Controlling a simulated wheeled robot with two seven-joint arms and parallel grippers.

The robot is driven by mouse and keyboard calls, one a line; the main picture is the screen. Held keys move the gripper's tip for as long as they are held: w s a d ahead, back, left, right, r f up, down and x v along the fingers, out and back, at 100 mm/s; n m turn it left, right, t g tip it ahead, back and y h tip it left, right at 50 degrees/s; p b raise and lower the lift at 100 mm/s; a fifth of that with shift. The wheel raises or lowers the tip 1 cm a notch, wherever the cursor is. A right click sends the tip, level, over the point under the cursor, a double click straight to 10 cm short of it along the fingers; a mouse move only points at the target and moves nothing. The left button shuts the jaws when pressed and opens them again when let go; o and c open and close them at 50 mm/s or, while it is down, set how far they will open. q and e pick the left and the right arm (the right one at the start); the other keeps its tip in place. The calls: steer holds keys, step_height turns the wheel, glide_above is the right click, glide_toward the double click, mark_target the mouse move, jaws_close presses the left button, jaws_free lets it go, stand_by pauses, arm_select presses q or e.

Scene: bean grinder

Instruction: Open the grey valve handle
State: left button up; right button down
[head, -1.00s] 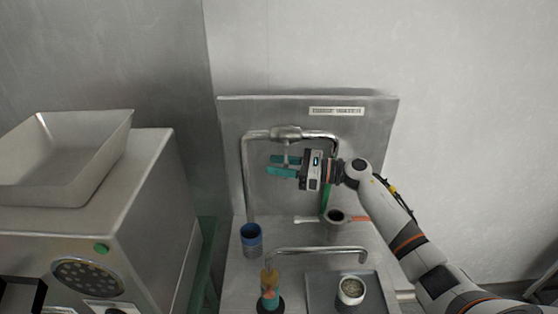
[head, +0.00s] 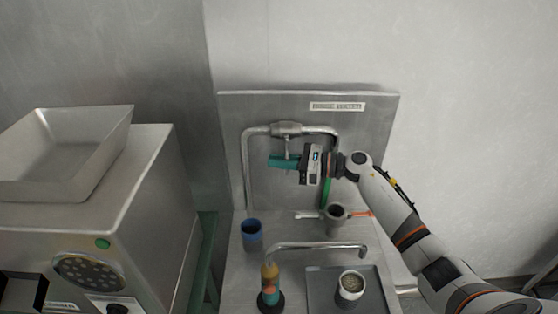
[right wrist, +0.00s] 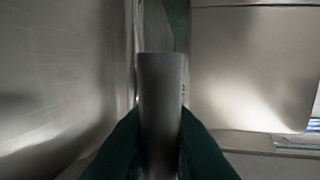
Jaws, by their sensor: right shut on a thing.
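The grey valve handle (head: 287,143) hangs down from the valve body (head: 287,128) on the pipe along the back panel. My right gripper (head: 284,161) has its teal fingers closed around the lower part of the handle. In the right wrist view the grey handle (right wrist: 160,95) stands upright between the two green fingers (right wrist: 160,150). The fingers hide part of the handle. My left gripper is not in view.
A steel grinder (head: 100,225) with an open hopper stands at the left. On the counter are a blue cup (head: 251,236), a dark metal cup (head: 336,216), a curved spout (head: 315,246), an orange-and-teal tool (head: 269,285) and a white cup (head: 351,286) on a tray (head: 320,297).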

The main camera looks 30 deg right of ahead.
steer(key=shift+s+d+n+g+h+p, duration=0.15)
steer(key=shift+d+g+h+p, duration=0.15)
steer(key=shift+h, duration=0.3)
steer(key=shift+s+d+n+g+h+p, duration=0.15)
steer(key=shift+d+g+h, duration=0.25)
steer(key=shift+h, duration=0.2)
steer(key=shift+s+d+r+g+h+p, duration=0.2)
steer(key=shift+d+g+h+p, duration=0.25)
steer(key=shift+g+h, duration=0.2)
steer(key=shift+s+d+r+n+g+h+p, duration=0.3)
steer(key=shift+d+r+g+h+p, duration=0.55)
steer(key=shift+h, duration=1.05)
steer(key=shift+s+d+r+n+g+h+p, duration=0.25)
steer(key=shift+s+d+r+g+h+p, duration=0.2)
steer(key=shift+g+h+p, duration=1.05)
steer(key=shift+s+d+r+n+g+h+p, duration=0.3)
steer(key=shift+d+r+g+h+p, duration=0.35)
steer(key=shift+h, duration=1.6)
steer(key=shift+d+f, duration=0.15)
steer(key=shift+d, duration=0.05)
steer(key=c, duration=1.4)
jaws_free()
steer(key=shift+a, duration=0.1)
steer(key=shift+c, duration=0.2)
